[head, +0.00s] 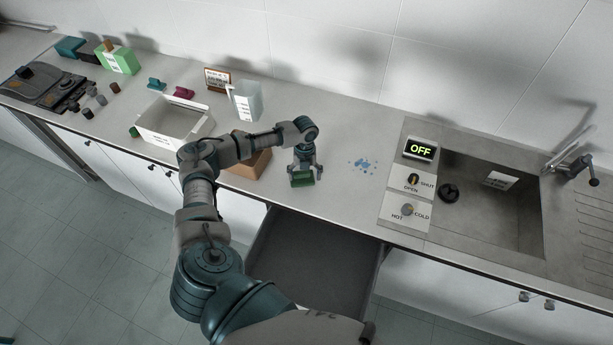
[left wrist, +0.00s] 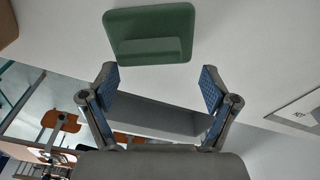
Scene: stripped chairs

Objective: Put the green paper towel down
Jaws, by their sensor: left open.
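The green paper towel (head: 302,180) lies on the counter near its front edge, just left of the blue spots. In the left wrist view it shows as a flat green square with a raised block (left wrist: 150,38). My left gripper (head: 304,172) is right at the towel in the head view, which partly hides it. In the left wrist view my left gripper (left wrist: 160,78) is open with nothing between its fingers, and the towel lies beyond the fingertips. My right gripper is not in view.
Blue spots (head: 363,164) mark the counter right of the towel. The sink (head: 490,205) with a panel reading OFF is further right. An open drawer (head: 310,262) sticks out below. A white box (head: 172,122) and a clear container (head: 245,101) stand to the left.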

